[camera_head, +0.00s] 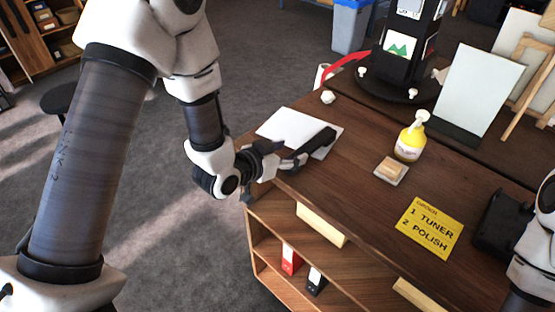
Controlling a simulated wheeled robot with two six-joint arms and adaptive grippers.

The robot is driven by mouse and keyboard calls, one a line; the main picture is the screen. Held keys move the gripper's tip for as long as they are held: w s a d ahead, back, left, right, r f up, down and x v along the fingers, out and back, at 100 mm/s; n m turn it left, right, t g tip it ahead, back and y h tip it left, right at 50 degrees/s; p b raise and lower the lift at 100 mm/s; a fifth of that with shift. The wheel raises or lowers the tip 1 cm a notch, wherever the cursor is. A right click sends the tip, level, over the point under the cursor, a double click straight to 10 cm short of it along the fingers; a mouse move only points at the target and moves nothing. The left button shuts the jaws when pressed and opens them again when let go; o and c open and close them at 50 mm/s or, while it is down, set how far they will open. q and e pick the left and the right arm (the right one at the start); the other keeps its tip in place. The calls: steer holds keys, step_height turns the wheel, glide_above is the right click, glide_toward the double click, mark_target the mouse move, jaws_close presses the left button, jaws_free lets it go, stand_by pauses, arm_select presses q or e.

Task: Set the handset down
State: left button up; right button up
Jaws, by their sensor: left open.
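A black handset (320,140) lies tilted across the right side of a white sheet (288,128) on the wooden counter. My left gripper (297,158) is at the handset's near end, low over the counter's left edge. Its jaws are open, and its fingers point toward the handset. From this angle I cannot tell whether a finger still touches it. My right arm (530,255) shows at the right edge, but its gripper is outside the picture.
A black device (493,225) sits beside my right arm. A yellow note (430,228), soap-like block (391,170) and yellow pump bottle (411,138) stand right of the handset. A black display stand (402,50) is behind. The counter between handset and note is clear.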

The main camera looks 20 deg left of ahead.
arm_select(q)
steer(key=v, duration=0.2)
steer(key=shift+s+a, duration=0.15)
steer(key=shift+s, duration=0.15)
steer(key=s+a+f+n+g+y+p, duration=0.1)
steer(key=s+f+g, duration=0.5)
steer(key=s+f, duration=0.7)
steer(key=s+a+f+n+g+y+p, duration=0.1)
steer(key=s+a+f+n+g+y, duration=0.2)
steer(key=s+f, duration=1)
steer(key=s+g, duration=0.1)
steer(key=g, duration=0.2)
steer(key=shift+s+a+g+y, duration=0.2)
steer(key=shift+s+g+y, duration=0.1)
steer(key=shift+g, duration=0.1)
steer(key=shift+w, duration=0.15)
